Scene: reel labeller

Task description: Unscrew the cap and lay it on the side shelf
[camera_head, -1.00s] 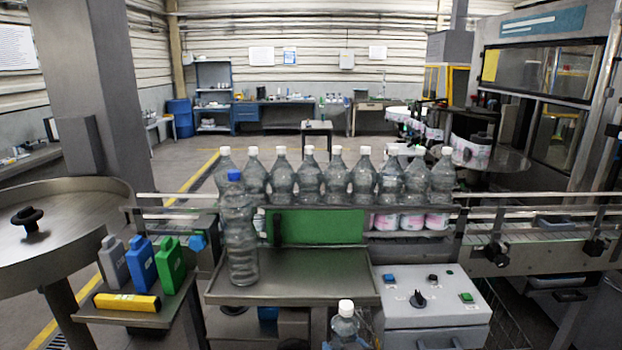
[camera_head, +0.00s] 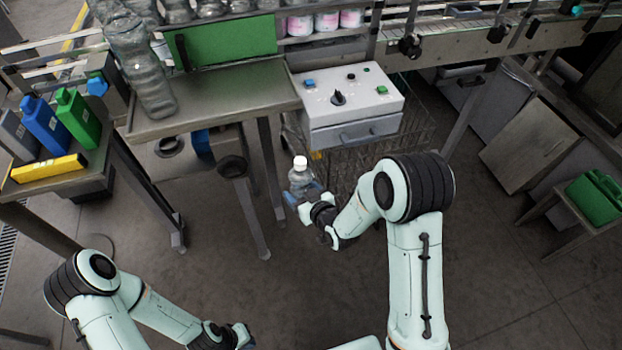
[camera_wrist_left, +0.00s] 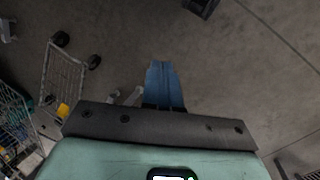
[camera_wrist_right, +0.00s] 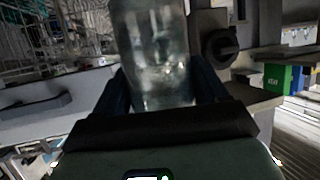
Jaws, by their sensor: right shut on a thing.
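A clear bottle (camera_head: 300,179) with a white cap (camera_head: 300,162) stands upright in my right gripper (camera_head: 306,197), in front of the grey control box. In the right wrist view the blue fingers are shut on either side of the clear bottle body (camera_wrist_right: 155,60); its cap is out of that view. The cap sits on the bottle's neck. My left gripper (camera_head: 243,336) is low at the bottom of the head view, apart from the bottle. In the left wrist view its blue fingers (camera_wrist_left: 163,85) are together with nothing between them. Which surface is the side shelf I cannot tell.
A steel table (camera_head: 225,95) bears a clear bottle. The control box (camera_head: 347,100) is behind my bottle. A green canister (camera_head: 597,194) stands on a stool at right.

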